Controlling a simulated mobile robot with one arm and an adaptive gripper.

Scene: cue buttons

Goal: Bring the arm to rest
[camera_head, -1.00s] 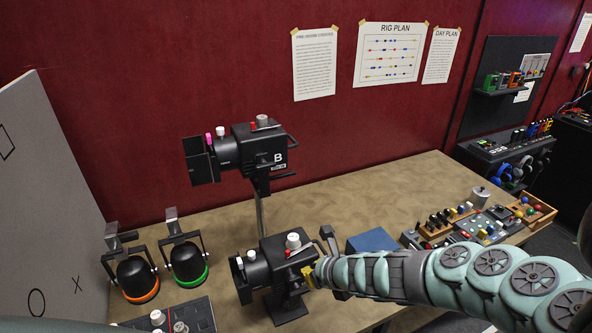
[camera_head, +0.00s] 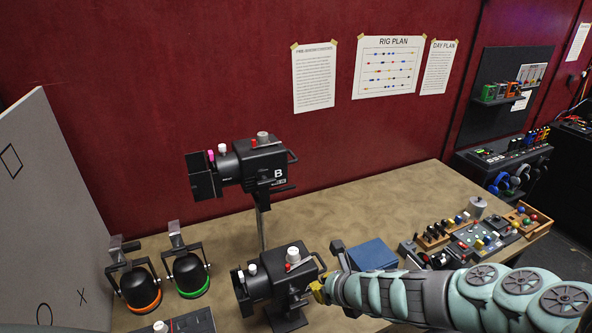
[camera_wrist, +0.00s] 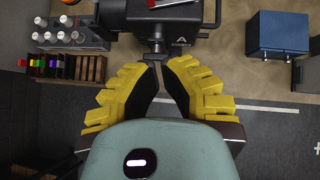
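My gripper (camera_wrist: 159,68) has yellow segmented fingers with dark inner pads. In the wrist view the fingers lean toward each other, with a narrow gap between their tips and nothing clearly held there. The tips are close to the rear of a black spotlight (camera_wrist: 165,20) marked A; contact cannot be told. In the head view the gripper (camera_head: 317,290) is just right of this lower spotlight (camera_head: 262,287), its fingers partly hidden. My green arm reaches in from the lower right.
Spotlight B (camera_head: 255,165) stands on a pole behind. Two round lamps, orange-ringed (camera_head: 137,288) and green-ringed (camera_head: 188,272), sit left. A blue box (camera_head: 373,255) and control panels (camera_head: 480,240) are right. The table's back middle (camera_head: 340,210) is clear.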

